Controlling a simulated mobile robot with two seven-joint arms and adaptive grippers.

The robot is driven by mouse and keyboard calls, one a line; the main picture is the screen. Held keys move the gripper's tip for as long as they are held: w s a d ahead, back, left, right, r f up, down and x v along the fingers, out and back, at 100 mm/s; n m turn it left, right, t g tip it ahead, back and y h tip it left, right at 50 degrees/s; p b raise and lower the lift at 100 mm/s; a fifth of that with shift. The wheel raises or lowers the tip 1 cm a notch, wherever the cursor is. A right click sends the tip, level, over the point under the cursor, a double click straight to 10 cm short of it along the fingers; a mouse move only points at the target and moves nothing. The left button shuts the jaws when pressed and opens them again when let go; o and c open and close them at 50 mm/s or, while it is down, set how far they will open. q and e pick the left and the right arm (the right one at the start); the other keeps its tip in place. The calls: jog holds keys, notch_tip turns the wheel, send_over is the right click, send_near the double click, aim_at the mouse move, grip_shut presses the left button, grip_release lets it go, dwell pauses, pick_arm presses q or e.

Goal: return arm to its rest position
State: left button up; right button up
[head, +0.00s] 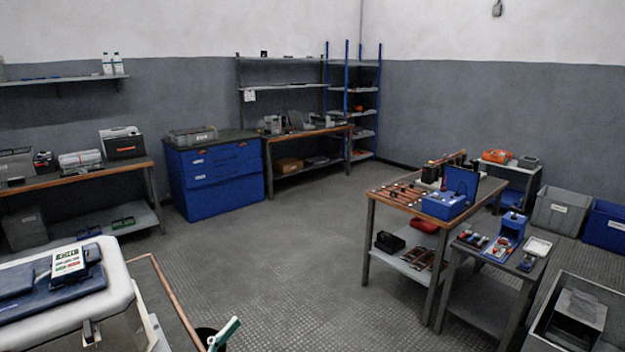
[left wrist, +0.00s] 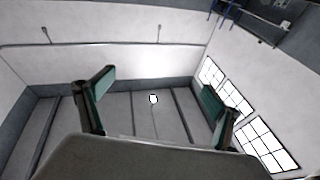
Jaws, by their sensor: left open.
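My left gripper (head: 222,334) shows at the bottom edge of the head view, left of centre, with only a teal-padded finger and a dark part in sight. The arm behind it is out of the frame. In the left wrist view my left gripper (left wrist: 157,92) has its two teal-padded fingers wide apart, with nothing between them. Beyond them are bare walls and windows, seen at a steep tilt. My right gripper is in neither view.
A workbench (head: 448,210) with copper bars and a blue box stands to the right, beside a small side table (head: 508,265). Grey floor (head: 270,260) lies clear in the middle. A blue drawer cabinet (head: 215,178) stands at the back.

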pick_arm(q)
jog(key=s+a+f+n+g+y, duration=0.1)
jog(key=s+f, duration=0.4)
jog(key=f, duration=0.5)
jog(key=s+a+f+n+g+y, duration=0.1)
jog(key=s+a+f+g+y, duration=0.2)
jog(key=f, duration=0.7)
jog(key=s+a+f+n+g+y, duration=0.1)
jog(key=s+a+f+g+y, duration=0.1)
jog(key=s+a+f+y, duration=0.3)
jog(key=s+a+f, duration=0.1)
jog(key=s+f, duration=0.2)
jog(key=f, duration=0.2)
jog(key=shift+a+f+g, duration=0.25)
jog(key=shift+a+g, duration=0.05)
jog(key=shift+g, duration=0.1)
